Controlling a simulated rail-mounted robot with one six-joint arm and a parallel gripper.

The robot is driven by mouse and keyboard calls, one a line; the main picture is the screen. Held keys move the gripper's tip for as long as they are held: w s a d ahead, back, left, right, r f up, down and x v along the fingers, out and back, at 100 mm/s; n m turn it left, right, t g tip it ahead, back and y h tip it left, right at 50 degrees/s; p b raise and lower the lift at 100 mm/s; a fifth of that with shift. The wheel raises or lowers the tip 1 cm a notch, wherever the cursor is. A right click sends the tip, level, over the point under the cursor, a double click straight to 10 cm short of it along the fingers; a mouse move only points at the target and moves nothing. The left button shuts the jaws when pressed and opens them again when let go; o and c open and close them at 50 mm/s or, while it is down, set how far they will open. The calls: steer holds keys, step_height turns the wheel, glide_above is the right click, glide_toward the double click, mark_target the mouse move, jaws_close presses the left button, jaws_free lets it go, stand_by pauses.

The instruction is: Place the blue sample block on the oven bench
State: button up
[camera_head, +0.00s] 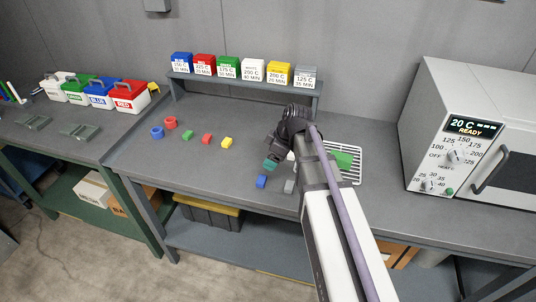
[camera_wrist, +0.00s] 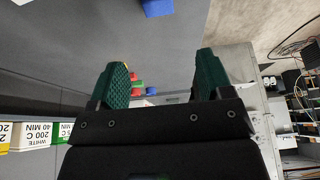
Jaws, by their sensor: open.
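The blue sample block (camera_head: 261,182) lies on the grey bench top (camera_head: 200,170), near its front edge. My gripper (camera_head: 271,163) is above the bench, just behind and slightly right of the block in the head view, with its teal fingers apart from it. In the wrist view a blue block (camera_wrist: 158,8) is at the top edge, partly cut off. There my gripper (camera_wrist: 163,80) is open, with nothing held between its fingers. The white oven (camera_head: 470,130) stands on the bench at the right, its display reading 20 C READY.
A grey block (camera_head: 289,186) lies right of the blue one, beside my arm. A white wire rack (camera_head: 354,178) with a green panel is partly hidden by my arm. Yellow (camera_head: 227,142), red (camera_head: 206,138) and green blocks lie left. Labelled boxes stand on the rear shelf (camera_head: 240,84).

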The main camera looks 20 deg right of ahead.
steer(key=s+a+m+g+h, duration=0.1)
steer(key=s+m+h, duration=0.1)
steer(key=s+m, duration=0.4)
steer(key=s+a+f+m+g+h, duration=0.1)
steer(key=s+a+m, duration=0.1)
steer(key=s+m, duration=0.3)
steer(key=s, duration=0.4)
steer(key=shift+a+f+m+h, duration=0.15)
steer(key=shift+f+m+h, duration=0.1)
steer(key=shift+m+h, duration=0.15)
